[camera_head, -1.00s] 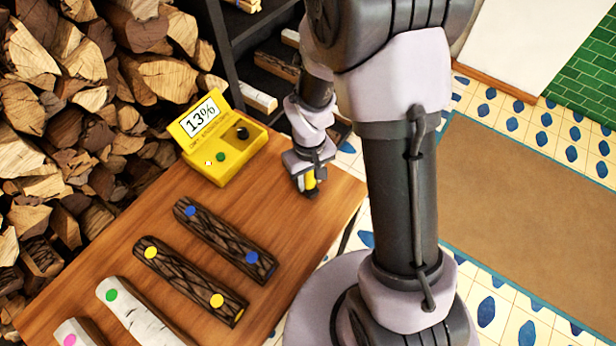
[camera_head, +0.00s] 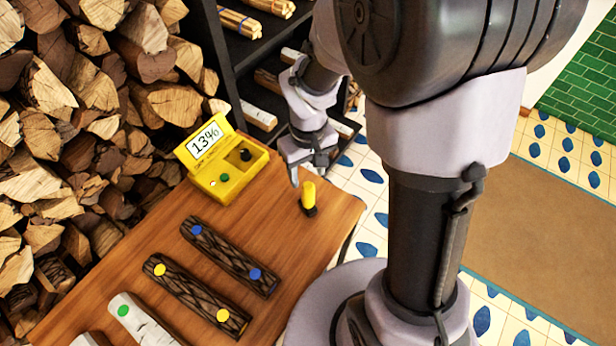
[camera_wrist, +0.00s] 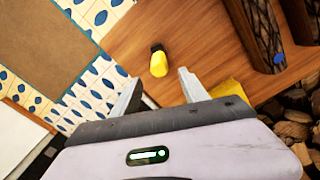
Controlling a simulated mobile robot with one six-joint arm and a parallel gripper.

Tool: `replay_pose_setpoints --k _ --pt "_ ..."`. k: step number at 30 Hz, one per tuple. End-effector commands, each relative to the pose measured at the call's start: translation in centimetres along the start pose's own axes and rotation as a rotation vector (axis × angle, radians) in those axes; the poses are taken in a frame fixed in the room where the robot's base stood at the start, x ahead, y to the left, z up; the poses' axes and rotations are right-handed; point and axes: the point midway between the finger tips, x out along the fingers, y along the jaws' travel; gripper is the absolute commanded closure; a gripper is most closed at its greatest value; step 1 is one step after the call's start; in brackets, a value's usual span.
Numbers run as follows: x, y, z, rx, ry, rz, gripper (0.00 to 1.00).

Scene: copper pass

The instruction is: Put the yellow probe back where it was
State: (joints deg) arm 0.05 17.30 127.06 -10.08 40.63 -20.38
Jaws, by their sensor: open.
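The yellow probe (camera_head: 309,194) stands upright on its dark end on the wooden table (camera_head: 281,226), near the right edge. In the wrist view the probe (camera_wrist: 158,63) is ahead of the jaws, apart from them. My gripper (camera_head: 304,168) is open and empty, just above and behind the probe; its two fingers (camera_wrist: 160,92) also show in the wrist view. The yellow meter (camera_head: 226,172) sits at the table's back edge, left of my gripper. Its display reads 13%. A dark round socket or knob shows on its right side; I cannot tell which.
Two dark bark logs with blue (camera_head: 228,256) and yellow dots (camera_head: 192,292) lie on the table, with a white log (camera_head: 138,318) in front. Stacked firewood (camera_head: 95,130) stands left, a dark shelf (camera_head: 262,60) behind. The table between meter and probe is clear.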

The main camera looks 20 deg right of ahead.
Motion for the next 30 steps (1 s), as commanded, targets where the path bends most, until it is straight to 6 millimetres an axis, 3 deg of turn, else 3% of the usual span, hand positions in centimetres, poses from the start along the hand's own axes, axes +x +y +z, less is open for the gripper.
replay_pose_setpoints --k 3,7,9,12,18,25,28,30 --pt "-5.3 -0.7 0.9 0.098 0.099 -0.010 0.48" --pt "-12.6 -2.4 4.3 0.278 0.257 -0.064 0.48" --pt "-15.3 -3.4 6.5 0.363 0.334 -0.105 0.48" --pt "-17.8 -4.7 9.3 0.456 0.418 -0.163 0.48" --pt "-19.2 -5.9 11.7 0.532 0.488 -0.224 0.48" --pt "-19.2 -6.0 11.7 0.534 0.489 -0.226 0.48" --pt "-17.5 -5.9 11.7 0.534 0.489 -0.225 0.48" --pt "-17.9 -5.9 11.7 0.533 0.489 -0.225 0.48"
